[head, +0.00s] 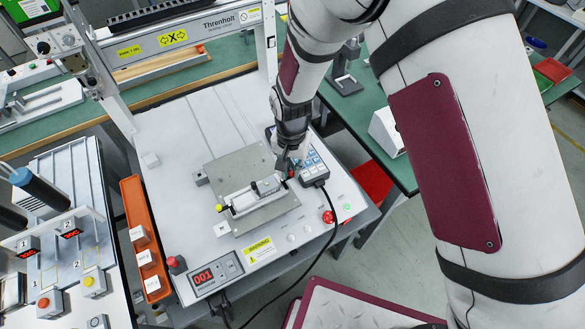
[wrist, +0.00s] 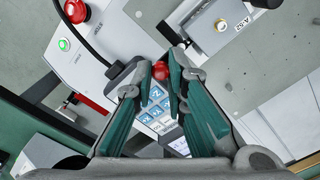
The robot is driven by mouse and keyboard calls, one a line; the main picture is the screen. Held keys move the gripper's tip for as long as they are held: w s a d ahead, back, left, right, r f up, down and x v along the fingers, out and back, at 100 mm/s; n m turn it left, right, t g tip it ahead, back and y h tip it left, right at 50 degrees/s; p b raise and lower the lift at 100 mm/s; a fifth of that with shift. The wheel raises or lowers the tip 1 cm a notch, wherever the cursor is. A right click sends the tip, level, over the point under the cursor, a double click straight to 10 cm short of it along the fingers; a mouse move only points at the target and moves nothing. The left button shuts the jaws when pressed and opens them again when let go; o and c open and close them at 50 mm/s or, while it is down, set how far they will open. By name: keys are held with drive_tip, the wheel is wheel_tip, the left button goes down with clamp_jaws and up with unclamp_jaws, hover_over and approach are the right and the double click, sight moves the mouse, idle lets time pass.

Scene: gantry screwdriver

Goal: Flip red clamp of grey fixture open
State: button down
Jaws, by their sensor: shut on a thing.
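The grey fixture (head: 262,213) is a flat plate with a raised block, lying on the white machine table. The clamp's red ball tip (head: 291,173) shows at the plate's right side, beside my gripper (head: 286,163). In the wrist view, the red ball (wrist: 160,70) sits between the fingertips of my gripper (wrist: 152,78), which are closed on it. The fixture's metal block (wrist: 205,28) shows just beyond the right finger. The rest of the clamp arm is largely hidden by the fingers.
A keypad pendant (head: 313,166) with a black cable lies close to my gripper. A red stop button (head: 328,217) and green button (head: 346,207) stand on the table's right edge. An orange tray (head: 133,203) stands to the left. A gantry beam (head: 190,35) crosses the back.

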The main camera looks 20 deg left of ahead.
sight(291, 172)
idle(0.4)
drive_tip(key=shift+a, duration=0.1)
drive_tip(key=c, duration=1.6)
unclamp_jaws()
drive_tip(key=shift+o, duration=0.2)
wheel_tip(291, 172, up, 12)
